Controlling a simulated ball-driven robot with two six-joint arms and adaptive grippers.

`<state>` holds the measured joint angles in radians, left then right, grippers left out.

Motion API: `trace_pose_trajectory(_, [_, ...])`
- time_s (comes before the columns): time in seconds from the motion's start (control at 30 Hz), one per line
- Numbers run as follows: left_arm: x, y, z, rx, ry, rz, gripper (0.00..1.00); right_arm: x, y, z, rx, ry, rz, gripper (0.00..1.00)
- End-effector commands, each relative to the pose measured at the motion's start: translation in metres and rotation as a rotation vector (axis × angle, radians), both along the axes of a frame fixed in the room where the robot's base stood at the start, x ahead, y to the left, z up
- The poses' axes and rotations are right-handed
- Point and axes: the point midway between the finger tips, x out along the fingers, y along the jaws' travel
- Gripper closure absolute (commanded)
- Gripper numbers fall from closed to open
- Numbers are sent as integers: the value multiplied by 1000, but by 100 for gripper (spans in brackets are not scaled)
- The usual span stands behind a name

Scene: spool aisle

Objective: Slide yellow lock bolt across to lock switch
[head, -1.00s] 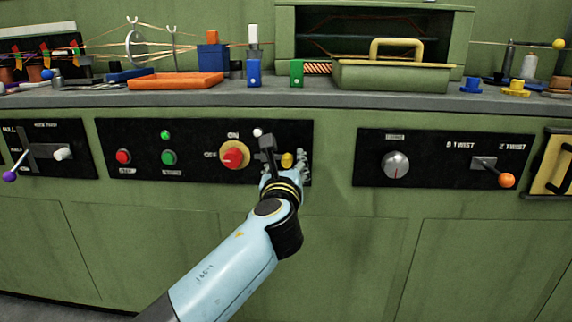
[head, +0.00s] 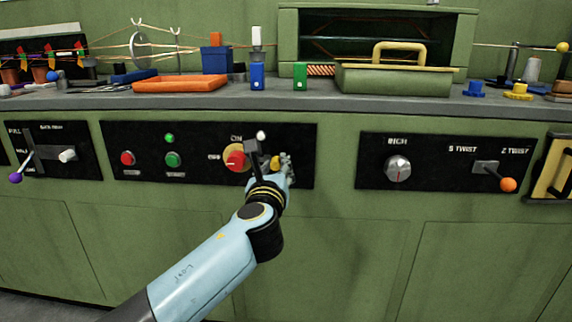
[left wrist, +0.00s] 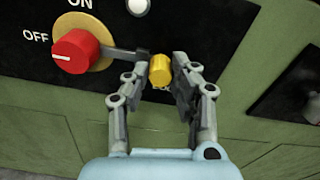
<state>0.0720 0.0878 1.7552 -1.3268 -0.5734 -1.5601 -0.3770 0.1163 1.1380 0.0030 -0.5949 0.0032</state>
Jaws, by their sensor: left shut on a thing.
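The yellow lock bolt knob (head: 275,163) sits on the black panel right of the red rotary switch (head: 238,160). In the left wrist view, the yellow knob (left wrist: 161,71) is between the fingertips of my left gripper (left wrist: 160,76). A grey bar (left wrist: 128,53) runs from near the knob to the edge of the red switch (left wrist: 77,52). The switch's white mark points toward OFF. My left gripper (head: 273,165) is shut on the knob, and its arm partly hides the bar in the head view. My right gripper is not in view.
A white lamp (head: 261,135) sits just above the bolt. Green and red buttons (head: 173,159) are on the panel's left. A separate panel with a grey dial (head: 397,168) and an orange-tipped lever (head: 507,184) is to the right. The bench (head: 300,103) above holds trays and blocks.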

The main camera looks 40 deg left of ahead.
Motion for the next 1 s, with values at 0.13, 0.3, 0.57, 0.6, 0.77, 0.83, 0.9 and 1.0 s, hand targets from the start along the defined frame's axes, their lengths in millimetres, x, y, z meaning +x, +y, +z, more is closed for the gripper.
trace_pose_trajectory(0.13, [-2, 4, 0, 1, 1, 1, 100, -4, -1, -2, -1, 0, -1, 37])
trace_pose_trajectory(0.3, [-3, 4, 0, 1, 1, 3, 100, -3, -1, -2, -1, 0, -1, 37])
trace_pose_trajectory(0.57, [-2, 4, 0, 1, 1, 2, 52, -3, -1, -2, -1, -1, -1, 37])
trace_pose_trajectory(0.6, [-2, 4, 0, 0, 0, 2, 52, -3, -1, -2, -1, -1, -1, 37])
trace_pose_trajectory(0.77, [-3, 3, 0, 0, 0, 1, 52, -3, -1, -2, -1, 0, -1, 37])
trace_pose_trajectory(0.83, [-5, 2, -1, -1, 2, 1, 52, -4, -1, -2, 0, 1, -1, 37])
trace_pose_trajectory(0.9, [-11, -2, -2, -2, 2, 0, 52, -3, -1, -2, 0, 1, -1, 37])
trace_pose_trajectory(1.0, [-27, -11, -2, -3, 2, 1, 52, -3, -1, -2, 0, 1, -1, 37])
